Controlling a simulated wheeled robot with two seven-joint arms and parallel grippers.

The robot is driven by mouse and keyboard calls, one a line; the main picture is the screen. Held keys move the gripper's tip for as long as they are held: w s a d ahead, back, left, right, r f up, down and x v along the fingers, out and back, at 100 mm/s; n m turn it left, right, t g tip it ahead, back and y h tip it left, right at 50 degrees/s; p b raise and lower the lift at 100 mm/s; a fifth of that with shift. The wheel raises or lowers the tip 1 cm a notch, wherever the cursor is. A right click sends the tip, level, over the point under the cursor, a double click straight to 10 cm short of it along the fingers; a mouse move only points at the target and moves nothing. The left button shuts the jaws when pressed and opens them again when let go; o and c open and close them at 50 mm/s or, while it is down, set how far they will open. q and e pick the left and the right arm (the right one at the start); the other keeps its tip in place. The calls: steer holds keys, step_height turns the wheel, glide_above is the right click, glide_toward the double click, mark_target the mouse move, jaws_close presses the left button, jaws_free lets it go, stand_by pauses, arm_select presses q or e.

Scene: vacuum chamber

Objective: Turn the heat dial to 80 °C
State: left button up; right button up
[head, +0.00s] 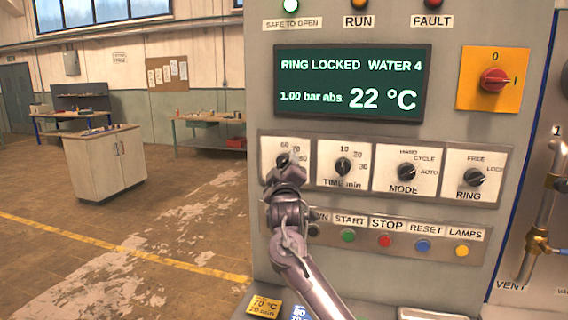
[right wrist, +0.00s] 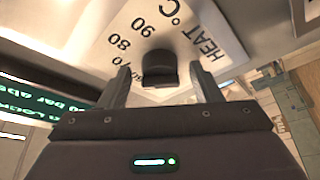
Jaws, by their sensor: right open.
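The heat dial (head: 282,159) is a black knob on a white plate at the left end of the dial row, partly hidden by my right gripper (head: 286,174) in the head view. In the right wrist view the knob (right wrist: 159,68) shows close up, with 70, 80, 90 and HEAT °C printed beside it. My right gripper (right wrist: 162,82) is open, with one finger on each side of the knob and gaps visible. I cannot tell which mark the knob points to. My left gripper is not in view.
The time (head: 343,166), mode (head: 407,171) and ring (head: 473,177) dials sit to the right. Below is a button row with a red stop button (head: 385,241). The display (head: 352,82) reads RING LOCKED, 22 °C. A yellow card (head: 264,307) lies below.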

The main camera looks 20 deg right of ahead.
steer(key=shift+w, duration=0.15)
steer(key=shift+c, duration=0.4)
steer(key=c, duration=0.9)
steer(key=shift+a+f+m+h+b, duration=0.15)
steer(key=shift+m+h+b, duration=0.25)
steer(key=shift+m+b, duration=0.45)
steer(key=shift+d+f+m+h+b, duration=0.15)
steer(key=shift+m+h+b, duration=0.25)
steer(key=shift+m+b, duration=0.45)
steer(key=m+h+b, duration=0.1)
steer(key=m, duration=0.1)
steer(key=m+h, duration=0.1)
steer(key=m, duration=0.1)
steer(key=shift+w+a+b, duration=0.1)
steer(key=shift+a+b, duration=0.1)
steer(key=shift+b, duration=0.2)
steer(key=shift+m+h+b, duration=0.5)
steer(key=shift+m+h, duration=0.2)
steer(key=shift+m, duration=0.9)
steer(key=shift+r+g, duration=0.1)
steer(key=shift+g, duration=0.2)
steer(key=o, duration=1)
